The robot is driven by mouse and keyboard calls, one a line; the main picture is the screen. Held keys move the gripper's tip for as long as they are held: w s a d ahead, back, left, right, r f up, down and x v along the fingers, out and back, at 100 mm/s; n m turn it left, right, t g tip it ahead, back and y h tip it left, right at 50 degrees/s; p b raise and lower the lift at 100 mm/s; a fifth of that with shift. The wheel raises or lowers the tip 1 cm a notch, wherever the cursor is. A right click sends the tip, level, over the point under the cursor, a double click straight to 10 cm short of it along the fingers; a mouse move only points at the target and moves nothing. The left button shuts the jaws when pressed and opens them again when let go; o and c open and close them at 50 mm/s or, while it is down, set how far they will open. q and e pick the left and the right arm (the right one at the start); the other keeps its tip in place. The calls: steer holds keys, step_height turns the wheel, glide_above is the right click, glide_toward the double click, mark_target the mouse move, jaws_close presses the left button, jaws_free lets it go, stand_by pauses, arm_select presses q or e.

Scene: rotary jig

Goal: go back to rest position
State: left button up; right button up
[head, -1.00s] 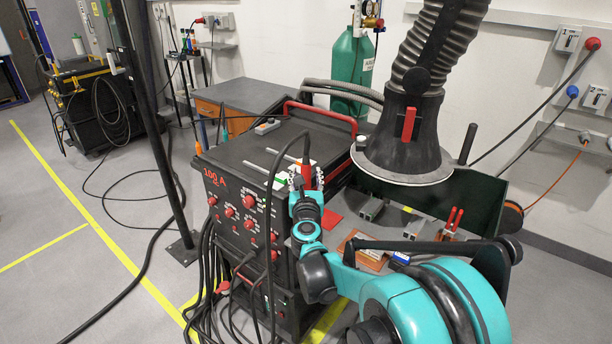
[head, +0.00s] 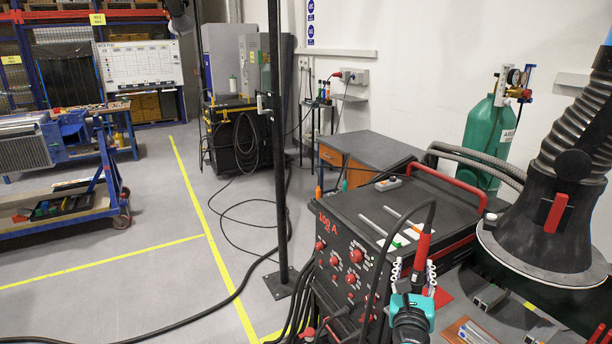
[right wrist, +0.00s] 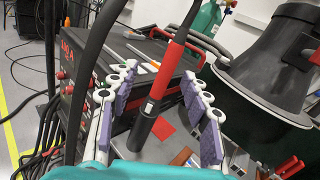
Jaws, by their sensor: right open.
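My right gripper (head: 413,266) is open in the lower right of the head view, in front of the black welding machine (head: 345,225). In the right wrist view its two fingers (right wrist: 157,85) stand apart with grey-purple pads. A red and black torch (right wrist: 172,62) shows between them, its dark end pointing down; gaps show on both sides, so I see no grip on it. The torch (head: 423,248) also shows just above the gripper in the head view, with a black cable looping from it. My left gripper is not in view.
A green gas cylinder (head: 489,135) is at the back wall. A black post (head: 279,150) rises from the floor. A blue wheeled frame (head: 75,210) stands at left. Floor between is open, crossed by cables.

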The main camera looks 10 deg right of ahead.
steer(key=s+a+n+y, duration=0.2)
steer(key=a+n+y, duration=0.7)
steer(key=a+n, duration=0.8)
steer(key=s+a+f+n+g+y, duration=0.15)
steer(key=s+f+n+g, duration=0.4)
steer(key=n, duration=0.85)
steer(key=s+d+f+n+g+h, duration=0.2)
steer(key=s+d+f+n+g, duration=0.2)
steer(key=s+f+n, duration=0.4)
steer(key=s+f, duration=0.1)
steer(key=s, duration=0.2)
steer(key=shift+s+d+f+n, duration=0.15)
steer(key=shift+d+f+n, duration=0.15)
steer(key=shift+d, duration=0.1)
steer(key=shift+h, duration=0.25)
